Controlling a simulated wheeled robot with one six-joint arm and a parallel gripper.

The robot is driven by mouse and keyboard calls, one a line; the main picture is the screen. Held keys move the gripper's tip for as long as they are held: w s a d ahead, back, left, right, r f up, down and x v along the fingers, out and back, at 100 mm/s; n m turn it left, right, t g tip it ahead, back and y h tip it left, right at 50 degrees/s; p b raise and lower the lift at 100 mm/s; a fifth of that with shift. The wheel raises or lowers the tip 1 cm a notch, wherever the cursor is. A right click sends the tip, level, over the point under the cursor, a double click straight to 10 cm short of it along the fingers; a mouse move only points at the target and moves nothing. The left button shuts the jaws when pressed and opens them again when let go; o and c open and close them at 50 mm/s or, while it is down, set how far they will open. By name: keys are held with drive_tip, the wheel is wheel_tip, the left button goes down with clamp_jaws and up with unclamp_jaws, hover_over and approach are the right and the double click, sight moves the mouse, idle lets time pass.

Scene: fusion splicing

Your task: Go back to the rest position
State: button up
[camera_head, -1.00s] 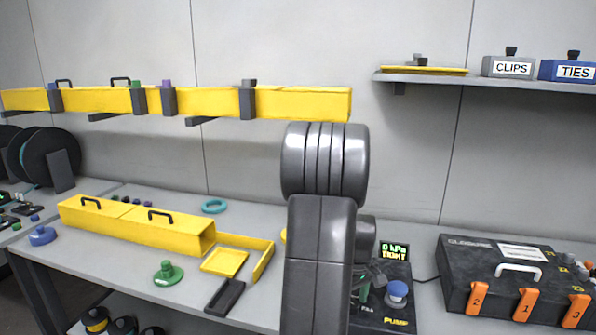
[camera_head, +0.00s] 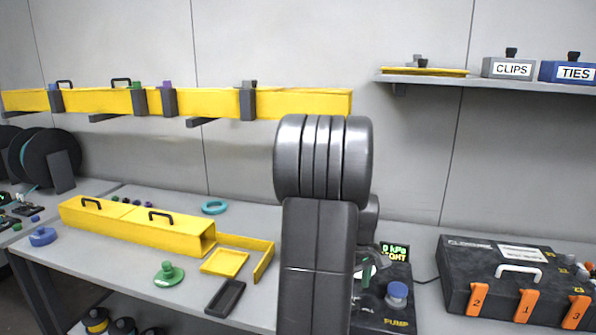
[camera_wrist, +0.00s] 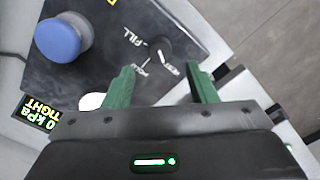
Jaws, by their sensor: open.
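My gripper (camera_wrist: 162,72) is open in the wrist view, with its two green fingers apart and nothing between them. It is over the black pump box (camera_wrist: 105,60), near a small dark knob (camera_wrist: 158,48) by the word FILL. A blue knob (camera_wrist: 63,37) stands on the box, at the upper left. In the head view my arm stands in front of the bench and mostly hides the gripper. The pump box (camera_head: 370,318) shows there to the right of my arm, with its blue knob (camera_head: 397,293) and a partly covered display (camera_head: 400,252).
A black case (camera_head: 510,275) with orange latches stands at the right. Yellow channels (camera_head: 140,225), a yellow tray (camera_head: 225,262), a black tray (camera_head: 225,297) and a green knobbed piece (camera_head: 168,274) are left of my arm. A yellow overhead duct (camera_head: 300,104) and a shelf (camera_head: 480,82) are above.

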wheel_tip(320, 180, up, 7)
wheel_tip(320, 180, down, 14)
drive_tip(key=shift+r, duration=0.2)
drive_tip(key=shift+r+m, duration=0.1)
drive_tip(key=shift+m, duration=0.4)
drive_tip(key=m, duration=0.4)
drive_tip(key=shift+m, duration=0.3)
drive_tip(key=m+b, duration=0.1)
drive_tip(key=m, duration=0.5)
drive_tip(key=shift+r+m, duration=0.4)
wheel_tip(320, 180, up, 10)
drive_tip(key=shift+r+p, duration=0.15)
drive_tip(key=shift+p, duration=0.15)
drive_tip(key=shift+s+a, duration=0.1)
